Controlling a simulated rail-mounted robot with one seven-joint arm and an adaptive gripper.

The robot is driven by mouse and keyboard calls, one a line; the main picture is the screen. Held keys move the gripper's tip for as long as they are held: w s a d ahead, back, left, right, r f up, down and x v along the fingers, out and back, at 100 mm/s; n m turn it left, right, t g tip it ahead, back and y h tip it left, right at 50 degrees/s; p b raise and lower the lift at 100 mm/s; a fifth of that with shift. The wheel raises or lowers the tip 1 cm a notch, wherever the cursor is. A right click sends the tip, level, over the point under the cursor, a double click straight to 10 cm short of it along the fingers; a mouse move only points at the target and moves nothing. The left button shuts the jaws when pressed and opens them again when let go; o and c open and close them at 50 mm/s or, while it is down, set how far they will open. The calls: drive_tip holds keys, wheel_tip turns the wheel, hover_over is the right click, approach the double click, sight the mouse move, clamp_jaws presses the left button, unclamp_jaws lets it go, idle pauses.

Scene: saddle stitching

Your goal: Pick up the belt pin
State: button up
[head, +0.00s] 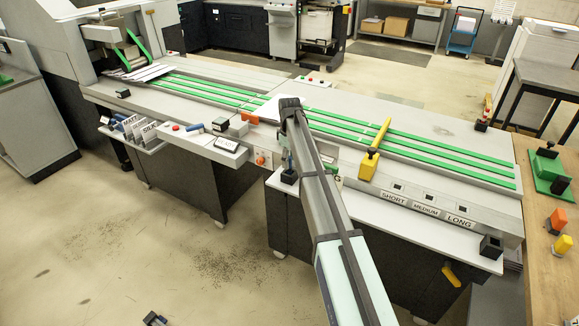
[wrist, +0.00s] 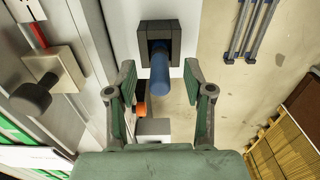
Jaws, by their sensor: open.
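What looks like the belt pin is a blue cylindrical handle (wrist: 160,75) seated in a square black holder (wrist: 172,30) on a pale ledge in the wrist view. In the head view the black holder (head: 289,177) stands on the front ledge of the machine, close beside my arm. My gripper (wrist: 159,72) is open and empty, its two fingers spread to the left and right of the blue handle. I cannot tell how far the fingertips are above it. In the head view my arm hides most of the gripper.
A pale block with a black knob (wrist: 32,96) sits left in the wrist view. An orange knob (wrist: 142,109) lies below the handle. In the head view a yellow bar (head: 372,155) crosses the green belts (head: 430,152). Another black block (head: 491,246) stands at the ledge's right end.

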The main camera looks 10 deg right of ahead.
drive_tip(key=shift+f+p, duration=0.35)
drive_tip(key=shift+f, duration=1.05)
clamp_jaws()
drive_tip(key=shift+r, duration=0.1)
